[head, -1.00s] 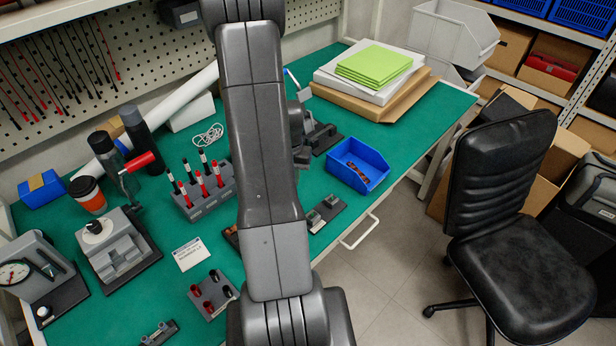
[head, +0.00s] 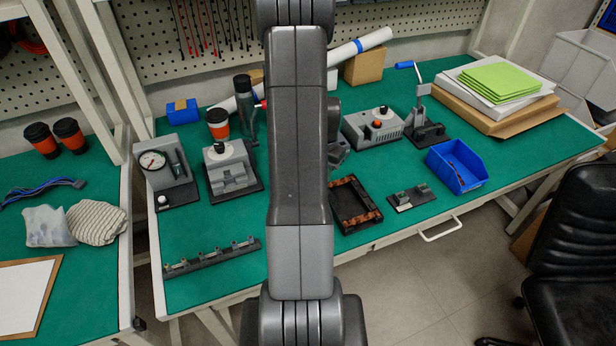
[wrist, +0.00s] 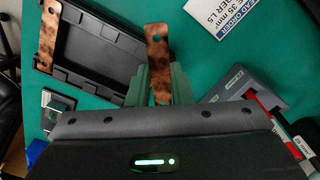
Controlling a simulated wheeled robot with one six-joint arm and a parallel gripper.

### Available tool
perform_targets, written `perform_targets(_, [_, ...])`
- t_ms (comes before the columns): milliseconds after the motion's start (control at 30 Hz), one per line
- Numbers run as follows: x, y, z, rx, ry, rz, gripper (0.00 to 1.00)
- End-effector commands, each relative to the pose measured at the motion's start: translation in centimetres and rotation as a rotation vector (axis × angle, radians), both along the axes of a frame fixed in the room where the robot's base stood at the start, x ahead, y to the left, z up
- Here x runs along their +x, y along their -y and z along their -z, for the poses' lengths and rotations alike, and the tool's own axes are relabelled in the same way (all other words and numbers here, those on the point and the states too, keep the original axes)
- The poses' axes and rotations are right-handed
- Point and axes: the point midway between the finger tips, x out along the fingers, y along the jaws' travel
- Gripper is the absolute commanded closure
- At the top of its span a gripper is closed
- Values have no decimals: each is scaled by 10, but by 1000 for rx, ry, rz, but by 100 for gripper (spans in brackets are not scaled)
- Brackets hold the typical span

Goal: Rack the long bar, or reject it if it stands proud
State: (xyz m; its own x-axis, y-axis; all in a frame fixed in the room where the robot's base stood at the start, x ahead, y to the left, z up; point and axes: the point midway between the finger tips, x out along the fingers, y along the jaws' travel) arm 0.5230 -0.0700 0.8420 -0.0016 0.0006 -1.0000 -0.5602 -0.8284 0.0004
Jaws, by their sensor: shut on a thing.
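My gripper (wrist: 161,78) is shut on a mottled copper bar (wrist: 158,50) in the wrist view. The bar has a hole near its far end and sticks out beyond the green fingertips. In the head view my own arm hides the gripper and this bar. A black tray (head: 341,215) with copper bars along its edges lies right of my arm. It also shows in the wrist view (wrist: 100,50), with one bar at its left side. A long dark strip with several small posts (head: 212,256) lies at the front left of the bench.
A dark two-block fixture (head: 411,198) sits right of the tray. A blue bin (head: 457,167) holds a copper-coloured piece. A dial gauge (head: 165,172) and a grey fixture (head: 230,170) stand at the left. Green bench is bare between the strip and these. A chair is at right.

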Motion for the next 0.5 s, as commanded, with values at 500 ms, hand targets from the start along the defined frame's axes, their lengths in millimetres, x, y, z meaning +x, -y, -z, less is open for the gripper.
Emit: perform_targets(500, [-21,67,-29,0,0,592,100])
